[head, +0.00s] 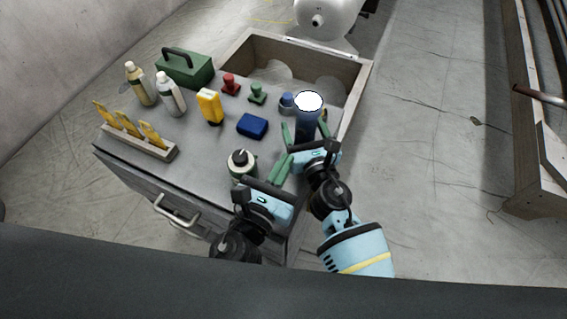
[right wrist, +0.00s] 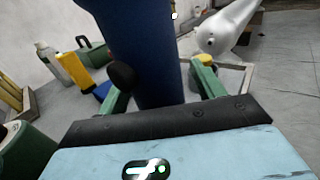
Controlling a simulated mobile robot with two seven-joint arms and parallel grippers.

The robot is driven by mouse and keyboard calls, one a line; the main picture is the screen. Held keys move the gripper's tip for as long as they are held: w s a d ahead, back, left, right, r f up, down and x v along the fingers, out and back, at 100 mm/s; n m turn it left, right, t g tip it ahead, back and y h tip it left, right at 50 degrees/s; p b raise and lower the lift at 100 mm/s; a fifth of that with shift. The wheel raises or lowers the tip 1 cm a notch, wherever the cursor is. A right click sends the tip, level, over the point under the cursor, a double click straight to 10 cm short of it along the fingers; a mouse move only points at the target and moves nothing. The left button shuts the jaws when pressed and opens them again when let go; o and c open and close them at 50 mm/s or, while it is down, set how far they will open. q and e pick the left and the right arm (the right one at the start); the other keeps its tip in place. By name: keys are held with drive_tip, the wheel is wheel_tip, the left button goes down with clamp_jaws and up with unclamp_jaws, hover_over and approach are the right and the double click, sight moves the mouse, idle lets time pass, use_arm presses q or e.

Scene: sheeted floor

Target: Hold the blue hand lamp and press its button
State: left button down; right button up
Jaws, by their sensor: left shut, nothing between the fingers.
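The blue hand lamp (head: 306,122) stands near the table's right edge with its bright white round face (head: 308,101) upward. In the right wrist view its dark blue body (right wrist: 155,60) fills the middle, and a black round knob (right wrist: 122,76), possibly the button, sticks out on its left side. My right gripper (head: 304,131) is open, with one green finger on each side of the lamp and narrow gaps visible. My left gripper (head: 285,158) is shut and empty, below and left of the lamp and apart from it. The lamp's lower end is hidden behind the right gripper.
A dark-topped canister (head: 242,166) stands close to my left gripper. A blue box (head: 253,125), a yellow object (head: 210,106), red (head: 230,85) and green (head: 257,94) stamp-like pieces, bottles (head: 171,95) and a green toolbox (head: 186,68) stand farther left. A wooden tray (head: 357,80) lies behind.

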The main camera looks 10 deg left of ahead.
drive_tip(key=shift+d, duration=0.1)
drive_tip(key=v, duration=1.2)
